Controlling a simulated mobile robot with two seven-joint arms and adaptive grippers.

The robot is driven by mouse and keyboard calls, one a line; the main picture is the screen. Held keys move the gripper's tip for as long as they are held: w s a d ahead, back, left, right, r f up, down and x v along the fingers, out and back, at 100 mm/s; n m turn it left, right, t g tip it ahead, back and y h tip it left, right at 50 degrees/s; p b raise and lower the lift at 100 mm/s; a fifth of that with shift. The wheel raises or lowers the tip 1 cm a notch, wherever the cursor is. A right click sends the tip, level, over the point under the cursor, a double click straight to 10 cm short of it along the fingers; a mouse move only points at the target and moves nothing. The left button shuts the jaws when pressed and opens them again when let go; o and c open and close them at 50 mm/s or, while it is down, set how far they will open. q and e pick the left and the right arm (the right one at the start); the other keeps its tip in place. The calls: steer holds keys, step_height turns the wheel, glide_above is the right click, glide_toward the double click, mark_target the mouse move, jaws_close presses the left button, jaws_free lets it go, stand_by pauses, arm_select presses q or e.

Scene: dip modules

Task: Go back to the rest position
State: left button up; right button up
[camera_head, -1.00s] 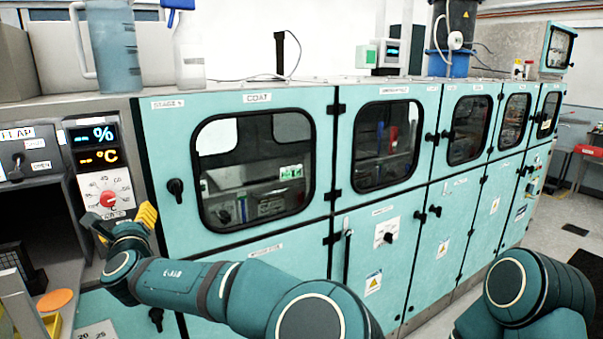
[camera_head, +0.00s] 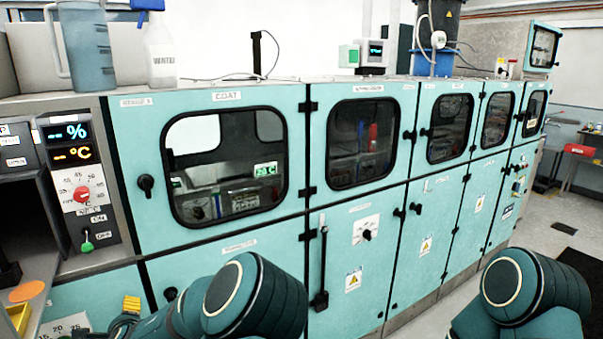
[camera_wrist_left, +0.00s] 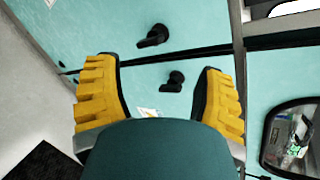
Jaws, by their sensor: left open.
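My left gripper (camera_wrist_left: 160,98) is open and empty in the left wrist view, its two yellow ridged fingers spread apart. Beyond it are a teal cabinet door and black knobs. In the head view a small part of the left gripper (camera_head: 131,305) shows yellow at the lower left, below the control panel, with my left arm folded in front of the lower cabinet doors. My right arm shows at the lower right of the head view; its gripper is out of frame.
The long teal machine (camera_head: 215,245) with windowed doors stands close in front. A control panel (camera_head: 82,185) with a red dial (camera_head: 82,194) and green switch (camera_head: 86,246) is at left. A jug (camera_head: 86,45) and bottle (camera_head: 160,55) stand on top.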

arm_select(q)
steer(key=s+d+f+n+g+h, duration=0.2)
steer(key=s+d+f+n, duration=0.15)
steer(key=f, duration=0.35)
steer(key=s+d+f+n+g+h, duration=0.1)
steer(key=s+d+f+n+g, duration=0.15)
steer(key=s+d+f, duration=0.4)
steer(key=s+d+f+n+g+h, duration=0.1)
steer(key=s+f+n+h, duration=0.2)
steer(key=f, duration=0.6)
steer(key=s+d+n+g+h, duration=0.1)
steer(key=s+d+n+h, duration=0.2)
steer(key=d, duration=0.7)
steer(key=s+d+n+g+h+b, duration=0.1)
steer(key=s+d+n+h, duration=0.2)
steer(key=d+n, duration=0.4)
steer(key=s+d, duration=0.1)
steer(key=d, duration=0.2)
steer(key=shift+r, duration=0.3)
